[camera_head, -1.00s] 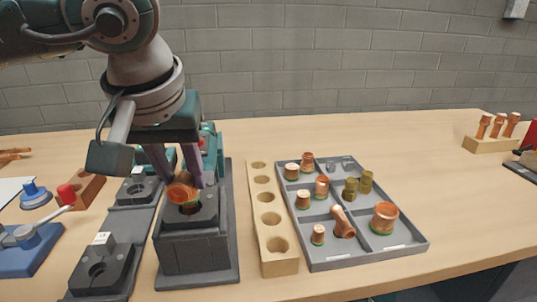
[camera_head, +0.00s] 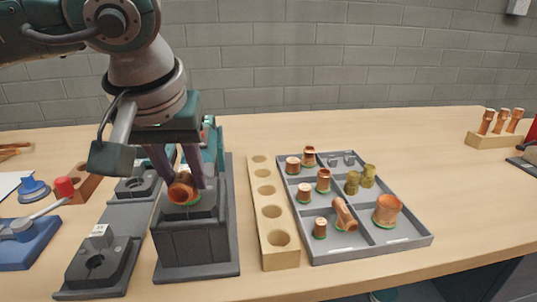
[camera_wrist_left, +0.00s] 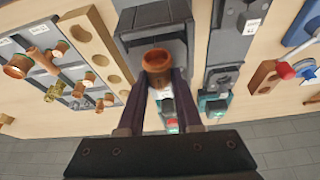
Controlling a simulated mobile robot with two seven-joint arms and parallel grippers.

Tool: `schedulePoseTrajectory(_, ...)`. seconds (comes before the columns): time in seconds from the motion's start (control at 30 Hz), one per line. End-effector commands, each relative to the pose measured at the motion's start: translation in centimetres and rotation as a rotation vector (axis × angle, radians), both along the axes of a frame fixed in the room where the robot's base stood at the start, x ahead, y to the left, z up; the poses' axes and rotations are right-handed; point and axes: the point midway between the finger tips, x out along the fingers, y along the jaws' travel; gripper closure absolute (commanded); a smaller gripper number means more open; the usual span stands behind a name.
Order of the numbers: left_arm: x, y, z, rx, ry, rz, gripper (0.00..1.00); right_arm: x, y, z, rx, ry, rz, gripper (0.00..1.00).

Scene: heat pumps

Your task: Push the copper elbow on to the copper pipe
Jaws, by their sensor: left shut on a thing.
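The copper elbow (camera_head: 182,192) is at the top of a dark grey holder block (camera_head: 192,240), with its open mouth facing the front. My left gripper (camera_head: 180,175) is shut on the elbow from above, one finger on each side. In the left wrist view the elbow (camera_wrist_left: 157,62) shows between the two fingertips (camera_wrist_left: 160,78), over the grey holder (camera_wrist_left: 155,22). A thin green edge shows at the elbow's lower side. I cannot make out the copper pipe; the elbow and fingers cover the holder's hole. My right gripper is not in view.
A wooden block with holes (camera_head: 270,213) stands right of the holder. A grey tray (camera_head: 370,250) of copper and brass fittings lies beyond it. Another clamp block (camera_head: 97,265) and a blue tool with a red-knobbed lever (camera_head: 30,240) are at left.

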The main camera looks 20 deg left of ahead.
Motion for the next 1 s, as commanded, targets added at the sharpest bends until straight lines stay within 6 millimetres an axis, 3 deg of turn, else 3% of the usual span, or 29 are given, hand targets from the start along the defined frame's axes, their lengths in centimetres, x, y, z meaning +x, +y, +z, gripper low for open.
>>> schedulePoseTrajectory(0.47, -0.01, 0.03, -0.65, 0.001, 0.000, 0.000, 1.00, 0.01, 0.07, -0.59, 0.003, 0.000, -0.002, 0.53)
schedulePoseTrajectory(0.5, -0.01, 0.03, -0.65, 0.001, 0.000, 0.000, 0.62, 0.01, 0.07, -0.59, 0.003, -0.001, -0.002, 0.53)
schedulePoseTrajectory(0.77, 0.00, 0.02, -0.64, 0.000, 0.000, 0.000, 0.32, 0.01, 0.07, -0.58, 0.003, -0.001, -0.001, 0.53)
schedulePoseTrajectory(1.0, -0.01, -0.01, -0.60, 0.000, 0.000, 0.000, 0.31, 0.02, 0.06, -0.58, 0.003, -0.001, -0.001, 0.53)
